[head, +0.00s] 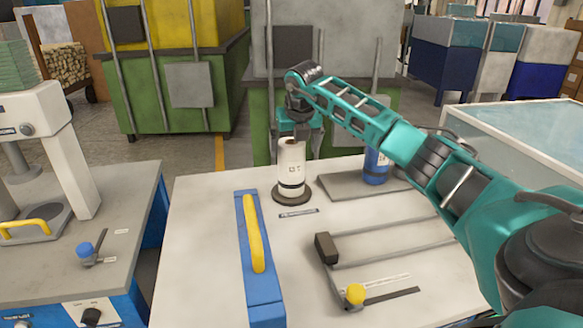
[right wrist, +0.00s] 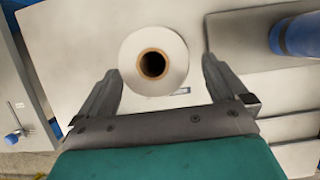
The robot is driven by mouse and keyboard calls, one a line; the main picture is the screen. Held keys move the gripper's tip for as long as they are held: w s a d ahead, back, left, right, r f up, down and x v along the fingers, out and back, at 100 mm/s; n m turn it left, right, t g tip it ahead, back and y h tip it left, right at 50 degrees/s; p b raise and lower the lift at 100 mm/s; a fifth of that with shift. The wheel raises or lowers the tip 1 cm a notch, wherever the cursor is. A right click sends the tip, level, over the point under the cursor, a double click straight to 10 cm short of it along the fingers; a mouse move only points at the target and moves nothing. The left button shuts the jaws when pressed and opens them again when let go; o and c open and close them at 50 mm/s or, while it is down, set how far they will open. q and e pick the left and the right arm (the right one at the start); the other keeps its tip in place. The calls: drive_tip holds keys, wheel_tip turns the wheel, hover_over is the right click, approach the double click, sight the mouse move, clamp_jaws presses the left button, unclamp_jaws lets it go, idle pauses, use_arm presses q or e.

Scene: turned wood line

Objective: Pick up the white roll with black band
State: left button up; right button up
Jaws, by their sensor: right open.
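The white roll with black band (head: 291,165) stands upright on a round dark base (head: 292,194) near the far edge of the table. Its black band shows low on its side. In the right wrist view the roll (right wrist: 168,76) is seen from above, with a brown core and a dark hole. My right gripper (head: 302,138) is open, just above and behind the roll's top. In the right wrist view its two fingers (right wrist: 160,85) lie on either side of the roll, with a gap on each side. My left gripper is not in view.
A blue bottle-like object (head: 376,167) stands on a grey plate (head: 335,184) right of the roll. A blue bar with a yellow handle (head: 256,240) lies in front. A dark block (head: 326,247) with rails and a yellow knob (head: 355,293) is front right.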

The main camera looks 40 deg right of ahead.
drive_tip(key=x, duration=0.4)
drive_tip(key=shift+w, duration=0.25)
drive_tip(key=shift+c, duration=0.3)
drive_tip(key=c, duration=1)
